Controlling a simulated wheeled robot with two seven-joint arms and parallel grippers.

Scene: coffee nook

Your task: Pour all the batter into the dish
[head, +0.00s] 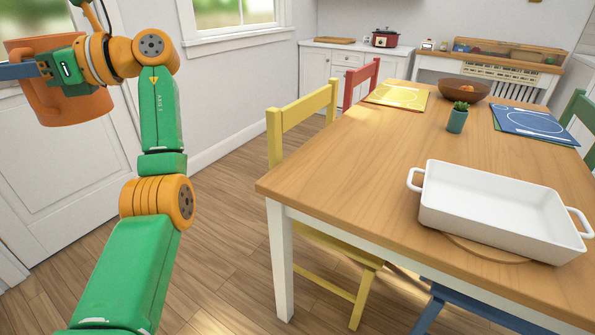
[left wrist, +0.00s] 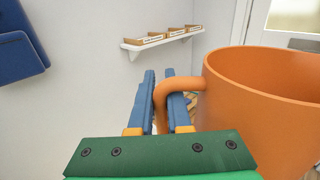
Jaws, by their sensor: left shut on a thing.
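A large orange jug (head: 85,107) is held up at the upper left of the head view, roughly upright and well away from the table. My left gripper (head: 20,71) is shut on the jug's handle; in the left wrist view the blue fingers (left wrist: 163,103) lie on both sides of the orange handle, beside the jug (left wrist: 262,120). The inside of the jug is hidden, so no batter shows. The white rectangular dish (head: 490,233) with two end handles sits on the table at the right, and its visible inside looks empty. My right gripper is not in view.
The wooden table (head: 340,185) holds a small potted plant (head: 457,118), a brown bowl (head: 463,91), a yellow placemat (head: 398,95) and a blue placemat (head: 534,126). A yellow chair (head: 304,108) stands at its left side. Floor is open between my left arm and the table.

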